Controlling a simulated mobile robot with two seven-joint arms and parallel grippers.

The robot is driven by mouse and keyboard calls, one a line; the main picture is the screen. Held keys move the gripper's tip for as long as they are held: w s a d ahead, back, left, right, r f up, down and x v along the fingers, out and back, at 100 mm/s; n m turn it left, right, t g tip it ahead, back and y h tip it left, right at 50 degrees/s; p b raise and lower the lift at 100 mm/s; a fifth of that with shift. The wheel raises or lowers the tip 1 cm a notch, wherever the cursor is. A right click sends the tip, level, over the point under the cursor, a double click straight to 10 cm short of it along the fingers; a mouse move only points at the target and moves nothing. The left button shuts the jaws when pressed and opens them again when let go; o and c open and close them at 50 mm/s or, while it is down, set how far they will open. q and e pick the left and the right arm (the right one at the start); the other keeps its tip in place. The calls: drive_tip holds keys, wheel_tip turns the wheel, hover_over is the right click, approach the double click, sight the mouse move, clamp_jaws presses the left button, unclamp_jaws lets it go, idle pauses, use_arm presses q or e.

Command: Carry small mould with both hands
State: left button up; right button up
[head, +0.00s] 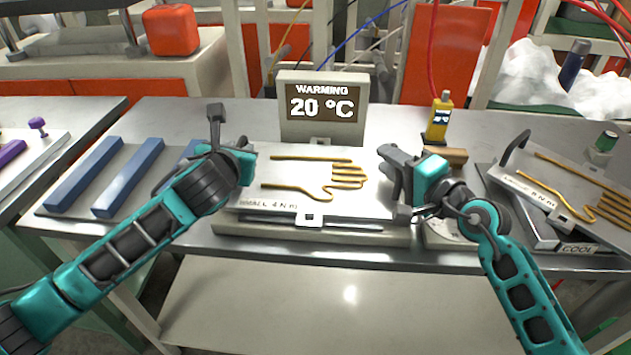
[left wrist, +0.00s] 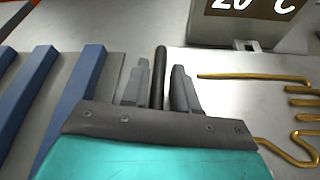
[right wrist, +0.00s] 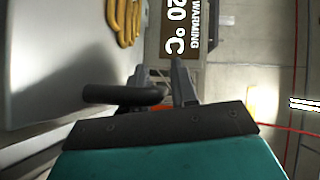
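The small mould (head: 240,190) is a pale flat plate with a gold hand outline (head: 345,172), lying level at the warming station. A dark narrow band shows under its front edge; I cannot tell whether it touches the base. My left gripper (head: 214,128) is at its left side, and in the left wrist view (left wrist: 160,85) a dark handle bar (left wrist: 159,70) stands between the close fingers. My right gripper (head: 388,170) is at its right side, and in the right wrist view (right wrist: 160,75) a dark bar (right wrist: 120,95) bends in between the close fingers.
The display (head: 321,103) reads WARMING 20 °C behind the mould. Blue bars (head: 128,177) lie on a plate at left. A yellow bottle (head: 440,116), a brown block (head: 447,156) and another mould (head: 530,165) with a handle, near a COOL label, stand at right.

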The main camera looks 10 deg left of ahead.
use_arm(q)
drive_tip(key=shift+o, duration=1.3)
drive_tip(key=shift+a, duration=0.1)
use_arm(e)
drive_tip(key=shift+o, duration=1.3)
drive_tip(key=shift+s+d, duration=0.1)
drive_tip(key=v, duration=1.2)
use_arm(q)
drive_tip(key=v, duration=1.2)
